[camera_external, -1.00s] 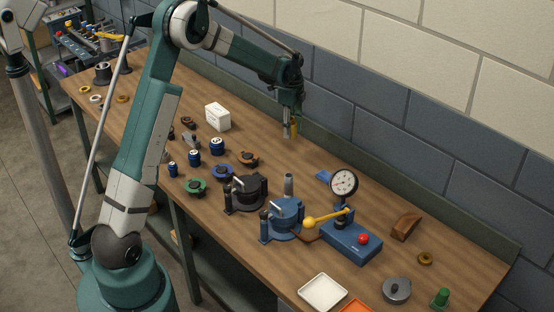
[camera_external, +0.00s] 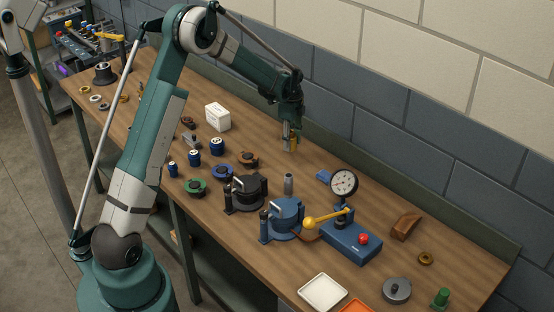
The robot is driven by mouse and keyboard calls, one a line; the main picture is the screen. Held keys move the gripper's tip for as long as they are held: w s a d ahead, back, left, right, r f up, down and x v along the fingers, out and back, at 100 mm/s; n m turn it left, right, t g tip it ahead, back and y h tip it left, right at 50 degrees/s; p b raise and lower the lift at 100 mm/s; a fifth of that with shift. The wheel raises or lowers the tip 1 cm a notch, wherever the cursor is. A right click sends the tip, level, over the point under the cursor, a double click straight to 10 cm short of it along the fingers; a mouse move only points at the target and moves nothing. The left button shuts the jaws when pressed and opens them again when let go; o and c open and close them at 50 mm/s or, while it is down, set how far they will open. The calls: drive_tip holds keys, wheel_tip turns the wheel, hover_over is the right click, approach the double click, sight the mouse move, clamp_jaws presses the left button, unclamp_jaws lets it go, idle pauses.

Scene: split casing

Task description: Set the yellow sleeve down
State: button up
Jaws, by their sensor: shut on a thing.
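The yellow sleeve (camera_external: 295,142) is small and shows as a yellow-brown patch at the fingers of my gripper (camera_external: 289,144). My gripper points down near the back of the wooden bench and is shut on the sleeve. The fingers hide part of the sleeve. It is at or just above the bench top; I cannot tell whether it touches.
A grey metal cylinder (camera_external: 288,183) stands in front of my gripper. A dial gauge (camera_external: 344,183) on a blue base (camera_external: 352,243) stands to the right. A white box (camera_external: 217,117) is to the left. The bench (camera_external: 262,134) is bare around my gripper.

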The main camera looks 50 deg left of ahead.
sight(290, 155)
drive_tip(key=shift+f, duration=1.85)
drive_tip(key=shift+f, duration=0.15)
drive_tip(key=o, duration=1.4)
wheel_tip(290, 155, up, 12)
drive_tip(key=shift+r, duration=0.15)
